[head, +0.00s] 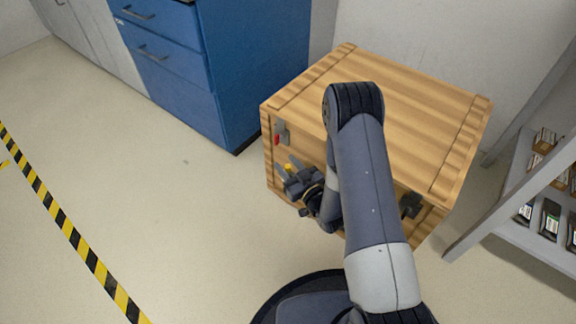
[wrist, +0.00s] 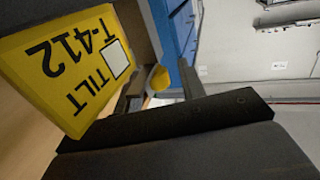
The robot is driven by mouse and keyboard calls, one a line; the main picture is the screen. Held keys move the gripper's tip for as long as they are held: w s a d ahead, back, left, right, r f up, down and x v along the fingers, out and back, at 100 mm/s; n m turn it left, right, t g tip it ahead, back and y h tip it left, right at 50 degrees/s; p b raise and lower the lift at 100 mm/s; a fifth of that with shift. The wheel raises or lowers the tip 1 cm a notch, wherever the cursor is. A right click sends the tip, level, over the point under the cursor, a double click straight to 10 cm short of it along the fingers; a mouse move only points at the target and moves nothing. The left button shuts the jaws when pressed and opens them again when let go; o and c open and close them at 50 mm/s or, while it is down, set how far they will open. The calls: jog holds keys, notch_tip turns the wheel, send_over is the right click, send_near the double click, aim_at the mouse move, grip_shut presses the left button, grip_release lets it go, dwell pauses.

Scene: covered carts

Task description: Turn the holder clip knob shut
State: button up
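The yellow knob (wrist: 159,77) shows in the wrist view between my gripper's two dark fingers (wrist: 160,88). A gap shows between it and the right finger; whether it touches the left one I cannot tell. My arm hides much of that face.
A grey fitting with a red part (head: 277,140) is on the crate above my gripper. A dark latch (head: 410,205) is right of my arm. A blue drawer cabinet (head: 215,75) stands behind left, a shelf rack (head: 520,215) at right.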

jog(key=shift+s, duration=0.1)
jog(key=p+v, duration=0.2)
jog(key=v, duration=0.8)
jog(key=shift+s+d, duration=0.25)
jog(key=shift+d, duration=0.05)
jog(key=shift+w, duration=0.1)
jog(key=b+x, duration=0.1)
jog(key=x, duration=0.9)
jog(key=shift+w+a+b, duration=0.2)
jog(key=shift+a+b, duration=0.1)
jog(key=shift+b, duration=0.1)
